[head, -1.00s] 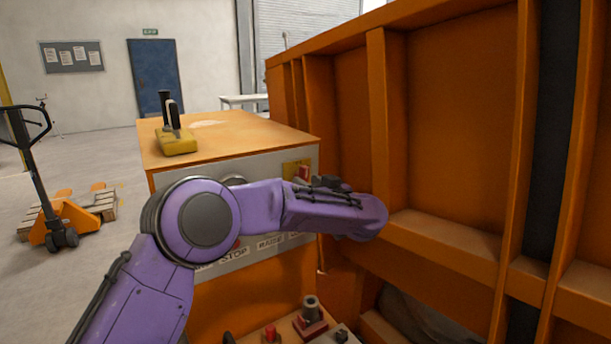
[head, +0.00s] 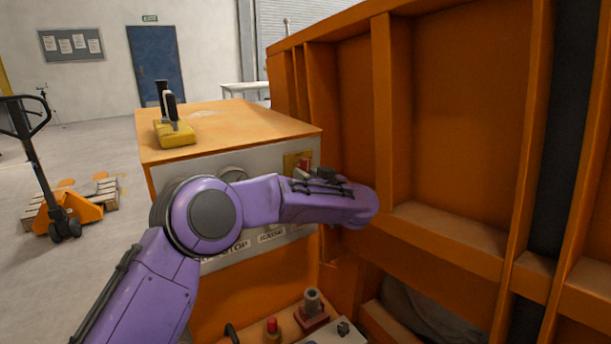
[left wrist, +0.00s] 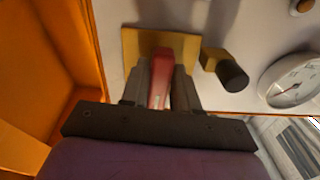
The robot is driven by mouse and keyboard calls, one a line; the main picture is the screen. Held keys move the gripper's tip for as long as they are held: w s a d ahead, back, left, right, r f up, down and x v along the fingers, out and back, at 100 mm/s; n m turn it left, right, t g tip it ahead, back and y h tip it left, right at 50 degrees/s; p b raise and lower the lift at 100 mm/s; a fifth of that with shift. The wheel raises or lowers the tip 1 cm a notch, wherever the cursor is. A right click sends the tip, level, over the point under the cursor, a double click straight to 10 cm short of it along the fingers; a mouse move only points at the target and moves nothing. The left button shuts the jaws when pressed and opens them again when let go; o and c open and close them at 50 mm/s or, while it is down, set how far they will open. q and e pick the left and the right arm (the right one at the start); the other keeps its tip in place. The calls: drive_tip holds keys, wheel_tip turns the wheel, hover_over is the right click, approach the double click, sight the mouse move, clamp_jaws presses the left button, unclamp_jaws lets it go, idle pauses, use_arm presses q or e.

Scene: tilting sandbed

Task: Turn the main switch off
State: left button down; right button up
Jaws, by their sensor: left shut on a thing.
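The main switch has a red handle (left wrist: 160,78) on a yellow plate (left wrist: 130,48), set in the grey front panel of the orange cabinet. In the head view the red handle (head: 304,164) and yellow plate (head: 290,161) show just above my left forearm. My left gripper (left wrist: 162,72) has its two dark fingers on either side of the red handle and is shut on it. My right gripper is in neither current view.
A black knob on a brass bracket (left wrist: 226,70) and a dial gauge (left wrist: 292,80) sit beside the switch. A yellow handheld unit (head: 174,134) rests on the cabinet top. The large orange ribbed wall (head: 455,120) stands close on the right. A pallet jack (head: 62,205) is at left.

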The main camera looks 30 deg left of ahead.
use_arm(q)
drive_tip(key=shift+d+r+n, duration=0.15)
drive_tip(key=shift+d+n, duration=0.1)
drive_tip(key=shift+n, duration=0.35)
drive_tip(key=c, duration=1)
unclamp_jaws()
drive_tip(key=shift+d+r, duration=0.1)
drive_tip(key=shift+d, duration=0.05)
drive_tip(key=shift+o, duration=0.2)
drive_tip(key=shift+s+d+r, duration=0.2)
drive_tip(key=shift+s+d, duration=0.05)
drive_tip(key=b+v, duration=0.2)
drive_tip(key=v, duration=0.8)
drive_tip(key=shift+d+b, duration=0.25)
drive_tip(key=shift+b, duration=0.1)
use_arm(e)
drive_tip(key=shift+d+f, duration=0.2)
drive_tip(key=shift+f, duration=1.25)
use_arm(q)
drive_tip(key=shift+s+f, duration=0.1)
